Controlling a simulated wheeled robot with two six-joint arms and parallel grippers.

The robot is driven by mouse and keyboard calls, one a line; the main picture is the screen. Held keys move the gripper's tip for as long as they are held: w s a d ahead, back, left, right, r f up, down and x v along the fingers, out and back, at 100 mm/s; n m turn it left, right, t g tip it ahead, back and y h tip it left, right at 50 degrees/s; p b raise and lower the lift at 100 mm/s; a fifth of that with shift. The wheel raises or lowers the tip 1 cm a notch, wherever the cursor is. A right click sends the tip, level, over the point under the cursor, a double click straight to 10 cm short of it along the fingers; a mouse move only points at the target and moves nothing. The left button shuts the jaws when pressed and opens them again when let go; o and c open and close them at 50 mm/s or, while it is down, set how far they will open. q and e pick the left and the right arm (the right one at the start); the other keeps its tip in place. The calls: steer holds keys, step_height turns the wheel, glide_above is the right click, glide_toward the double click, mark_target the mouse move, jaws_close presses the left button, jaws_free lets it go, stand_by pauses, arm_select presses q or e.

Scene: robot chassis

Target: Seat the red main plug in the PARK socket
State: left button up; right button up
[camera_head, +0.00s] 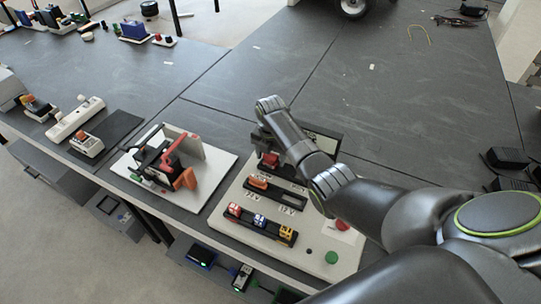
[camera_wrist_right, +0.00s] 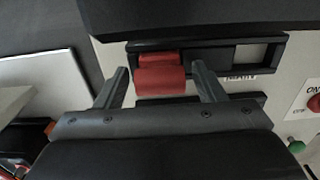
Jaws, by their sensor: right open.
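The red main plug (camera_wrist_right: 160,78) sits at the left part of a black socket holder (camera_wrist_right: 262,50) in the right wrist view. An empty opening shows to its right in that holder. In the head view the red plug (camera_head: 269,160) is partly covered by my right arm. My right gripper (camera_wrist_right: 160,73) is open, with one finger on each side of the plug and visible gaps between. My left gripper is not in view.
The white panel (camera_head: 229,219) also holds an orange plug (camera_head: 258,182), a row of coloured plugs (camera_head: 259,220) and a green button (camera_head: 331,257). A white plate (camera_head: 215,165) with a red-handled device stands to its left. The table behind is mostly clear.

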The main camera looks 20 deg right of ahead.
steer(key=shift+r, duration=0.2)
step_height(320, 180, up, 12)
steer(key=b, duration=0.1)
steer(key=shift+b, duration=0.3)
steer(key=shift+f, duration=0.15)
stand_by(0.3)
